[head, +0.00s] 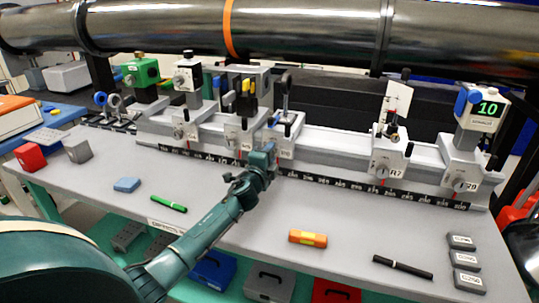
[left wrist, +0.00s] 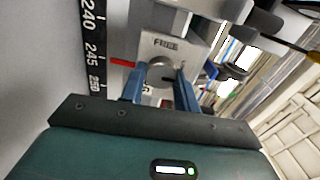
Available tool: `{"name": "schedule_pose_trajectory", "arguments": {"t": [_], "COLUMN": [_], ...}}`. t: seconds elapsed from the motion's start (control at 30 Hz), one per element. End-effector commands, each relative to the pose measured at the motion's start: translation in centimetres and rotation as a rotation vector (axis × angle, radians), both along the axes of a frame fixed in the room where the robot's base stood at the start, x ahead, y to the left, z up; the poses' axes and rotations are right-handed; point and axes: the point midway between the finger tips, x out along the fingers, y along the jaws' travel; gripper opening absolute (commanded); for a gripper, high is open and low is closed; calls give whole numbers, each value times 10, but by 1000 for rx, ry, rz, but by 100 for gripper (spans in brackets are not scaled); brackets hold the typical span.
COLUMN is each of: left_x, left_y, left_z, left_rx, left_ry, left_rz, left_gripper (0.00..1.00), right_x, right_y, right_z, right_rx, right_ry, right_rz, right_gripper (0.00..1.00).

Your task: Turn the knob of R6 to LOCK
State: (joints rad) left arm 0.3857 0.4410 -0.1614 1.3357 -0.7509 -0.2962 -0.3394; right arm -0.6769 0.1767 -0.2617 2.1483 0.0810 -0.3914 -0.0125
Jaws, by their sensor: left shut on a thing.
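I cannot read this carriage's own label clearly. In the left wrist view the blue fingers of my left gripper (left wrist: 160,88) are shut on a round grey knob (left wrist: 160,70) on the carriage's front face, one finger on each side. The word FREE stands above the knob on the plate (left wrist: 172,48). The knob's mark and any LOCK lettering are not clear. My right gripper is not in view.
An orange block (head: 308,238), a green pen (head: 168,203) and a black pen (head: 403,267) lie on the table. A dark pipe (head: 310,30) crosses above.

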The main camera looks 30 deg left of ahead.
Motion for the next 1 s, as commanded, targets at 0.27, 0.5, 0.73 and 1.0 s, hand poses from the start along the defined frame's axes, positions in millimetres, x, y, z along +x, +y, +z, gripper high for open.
{"name": "schedule_pose_trajectory", "arguments": {"t": [0.27,0.5,0.73,1.0], "left_x": [0,0,0,0], "left_y": [0,0,0,0], "left_z": [-1,-1,-1,0], "left_rx": [39,42,42,40], "left_ry": [12,12,11,11], "left_rz": [0,1,0,0], "left_gripper": [8,8,41,53], "right_x": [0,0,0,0], "right_y": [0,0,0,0], "right_z": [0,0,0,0], "right_rx": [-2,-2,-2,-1], "right_ry": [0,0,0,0], "right_rz": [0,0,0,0], "right_gripper": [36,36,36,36]}}
